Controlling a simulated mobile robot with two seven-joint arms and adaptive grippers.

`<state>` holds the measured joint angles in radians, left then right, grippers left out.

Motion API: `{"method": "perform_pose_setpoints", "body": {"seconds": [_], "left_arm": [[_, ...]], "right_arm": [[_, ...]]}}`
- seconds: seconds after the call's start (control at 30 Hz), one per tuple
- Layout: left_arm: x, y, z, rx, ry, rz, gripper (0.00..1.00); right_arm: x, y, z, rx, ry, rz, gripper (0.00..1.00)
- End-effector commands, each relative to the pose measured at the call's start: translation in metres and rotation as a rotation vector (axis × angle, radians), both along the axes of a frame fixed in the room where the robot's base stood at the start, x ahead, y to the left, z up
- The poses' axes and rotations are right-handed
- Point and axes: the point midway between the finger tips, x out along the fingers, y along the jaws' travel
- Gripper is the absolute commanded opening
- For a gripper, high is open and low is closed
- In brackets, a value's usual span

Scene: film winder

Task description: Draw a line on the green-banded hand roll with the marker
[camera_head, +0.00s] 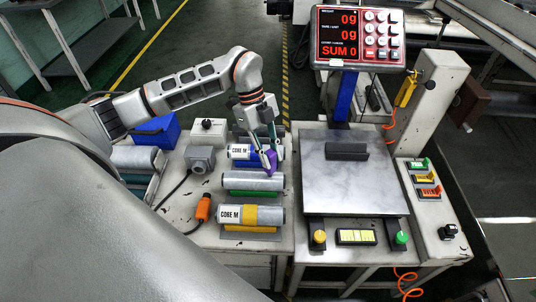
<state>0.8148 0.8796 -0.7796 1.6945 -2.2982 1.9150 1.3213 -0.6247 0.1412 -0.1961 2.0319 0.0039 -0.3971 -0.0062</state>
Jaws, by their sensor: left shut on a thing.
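My left gripper (266,156) points down over the far end of the roll row, with its fingers shut on a small purple object that looks like the marker (271,163). The green-banded hand roll (253,181) lies crosswise on the table, in the middle of three rolls. It is grey with green showing along it. The marker is just above or beyond its far right part; whether they touch cannot be told. No drawn line can be made out on the roll. My right gripper is not in view.
A blue-banded roll (240,152) labelled CORE M lies beyond, partly behind the gripper. A yellow-banded roll (265,216) lies nearer. An orange-handled tool (203,208) and a grey box (199,159) stand left. A weighing plate (350,185) with a dark holder is right.

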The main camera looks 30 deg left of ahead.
Motion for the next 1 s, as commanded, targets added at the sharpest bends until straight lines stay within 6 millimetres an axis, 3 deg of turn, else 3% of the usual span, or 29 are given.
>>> {"method": "perform_pose_setpoints", "body": {"seconds": [1.0], "left_arm": [[0.008,-0.013,-0.002,0.0,0.001,-0.001,0.02]], "right_arm": [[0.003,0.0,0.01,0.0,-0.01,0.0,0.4]]}}
